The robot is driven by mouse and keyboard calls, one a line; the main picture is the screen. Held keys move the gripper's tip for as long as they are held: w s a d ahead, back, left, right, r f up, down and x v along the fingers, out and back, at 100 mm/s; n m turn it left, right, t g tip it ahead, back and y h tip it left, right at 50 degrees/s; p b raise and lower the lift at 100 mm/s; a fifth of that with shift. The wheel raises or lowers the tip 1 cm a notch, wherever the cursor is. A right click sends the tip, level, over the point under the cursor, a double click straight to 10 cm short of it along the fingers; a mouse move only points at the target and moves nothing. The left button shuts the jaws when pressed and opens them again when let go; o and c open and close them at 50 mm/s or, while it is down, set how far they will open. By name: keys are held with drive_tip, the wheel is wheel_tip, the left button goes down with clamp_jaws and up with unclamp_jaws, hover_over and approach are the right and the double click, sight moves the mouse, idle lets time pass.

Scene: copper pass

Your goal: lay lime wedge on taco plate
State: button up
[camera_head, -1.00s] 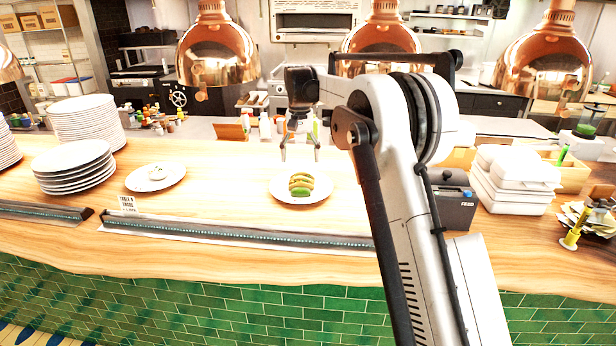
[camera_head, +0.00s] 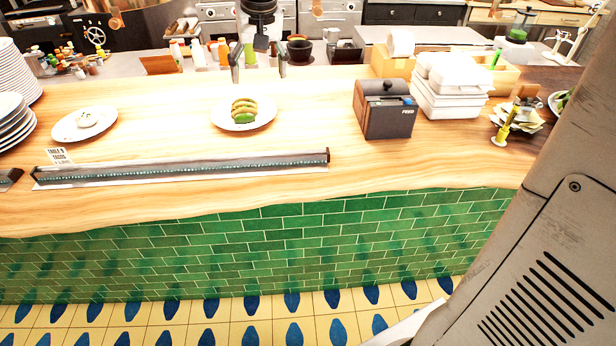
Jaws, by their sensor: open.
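The taco plate (camera_head: 268,121) is a white round plate on the wooden counter, left of the picture's middle. Several tacos (camera_head: 243,104) stand in a row on it. A bright green piece that looks like the lime wedge (camera_head: 243,118) is at their front edge, on the plate; it is too small to tell how it rests. My gripper (camera_head: 260,78) points down just behind and above the plate. Its two fingers are spread wide, with nothing between them, and appear clear of the plate and tacos.
A white plate with a small pale item (camera_head: 69,128) lies to the left, near stacked plates (camera_head: 12,121). A dark ticket printer (camera_head: 386,113) and white boxes (camera_head: 447,95) stand right. A long dark rail (camera_head: 185,166) runs along the front. A bowl (camera_head: 554,99) with green contents sits far right.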

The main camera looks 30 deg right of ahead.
drive_tip(key=s+f+t, duration=0.1)
drive_tip(key=s+f, duration=0.2)
drive_tip(key=s, duration=0.5)
drive_tip(key=s+f+n+t, duration=0.1)
drive_tip(key=s+f, duration=0.3)
drive_tip(key=s, duration=0.5)
drive_tip(key=s+f+t, duration=0.1)
drive_tip(key=s+f, duration=0.2)
drive_tip(key=s, duration=0.6)
drive_tip(key=shift+s+f+n+t, duration=0.15)
drive_tip(key=shift+f+n+t, duration=0.15)
drive_tip(key=shift+f+t, duration=0.1)
wheel_tip(320, 180, down, 5)
drive_tip(key=b, duration=0.5)
drive_tip(key=shift+f, duration=0.15)
